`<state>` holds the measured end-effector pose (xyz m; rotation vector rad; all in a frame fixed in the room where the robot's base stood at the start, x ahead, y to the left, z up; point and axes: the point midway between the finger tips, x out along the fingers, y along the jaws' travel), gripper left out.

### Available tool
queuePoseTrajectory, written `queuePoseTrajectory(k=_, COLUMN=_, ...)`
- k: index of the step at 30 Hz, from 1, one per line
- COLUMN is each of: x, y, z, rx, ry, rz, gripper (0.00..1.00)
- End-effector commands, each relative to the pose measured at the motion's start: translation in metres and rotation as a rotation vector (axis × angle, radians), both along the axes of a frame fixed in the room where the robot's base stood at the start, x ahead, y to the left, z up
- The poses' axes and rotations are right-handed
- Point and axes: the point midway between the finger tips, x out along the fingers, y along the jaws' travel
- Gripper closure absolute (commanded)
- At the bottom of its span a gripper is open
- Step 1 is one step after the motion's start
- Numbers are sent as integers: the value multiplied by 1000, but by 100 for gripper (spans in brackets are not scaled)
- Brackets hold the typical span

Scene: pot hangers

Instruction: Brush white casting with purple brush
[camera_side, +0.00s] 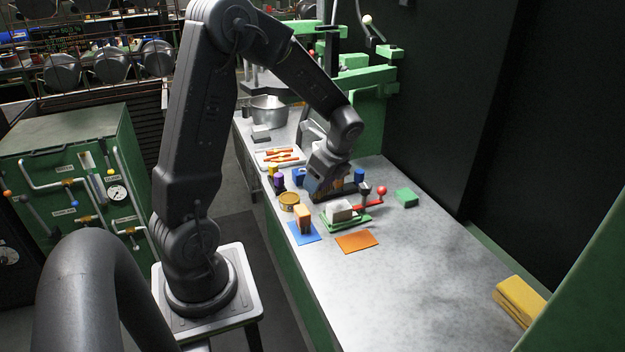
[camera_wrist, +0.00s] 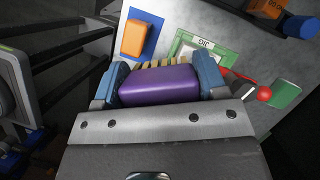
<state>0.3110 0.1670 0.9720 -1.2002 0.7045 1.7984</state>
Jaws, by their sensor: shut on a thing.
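My gripper (camera_wrist: 160,80) is shut on the purple brush (camera_wrist: 160,85), with its blue fingers at the two ends of the purple block. Tan bristles (camera_wrist: 165,63) show along its far edge in the wrist view. In the side view, my gripper (camera_side: 324,188) is just behind and above the white casting (camera_side: 340,211), and the brush is hidden or too dark to make out there. The casting sits in a green vise (camera_side: 350,223) with a red lever. The vise (camera_wrist: 228,57) also shows beyond the brush in the wrist view. I cannot tell whether the bristles touch the casting.
An orange block (camera_side: 302,215) stands on a blue mat (camera_side: 306,235), left of the vise. A round yellow tin (camera_side: 289,202) is behind it. An orange mat (camera_side: 357,242) lies in front. The bench's front right is clear up to yellow cloths (camera_side: 520,298).

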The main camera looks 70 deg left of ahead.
Motion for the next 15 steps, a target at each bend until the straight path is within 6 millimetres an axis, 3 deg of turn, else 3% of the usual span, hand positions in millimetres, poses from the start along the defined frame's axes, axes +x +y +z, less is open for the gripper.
queuePoseTrajectory(k=3, x=19, y=-3, z=-2, rx=-1, ry=3, rz=311, gripper=53)
queuePoseTrajectory(k=9, x=43, y=-15, z=-3, rx=-2, ry=3, rz=764, gripper=53)
queuePoseTrajectory(k=15, x=57, y=-23, z=-3, rx=-1, ry=1, rz=1010, gripper=53)
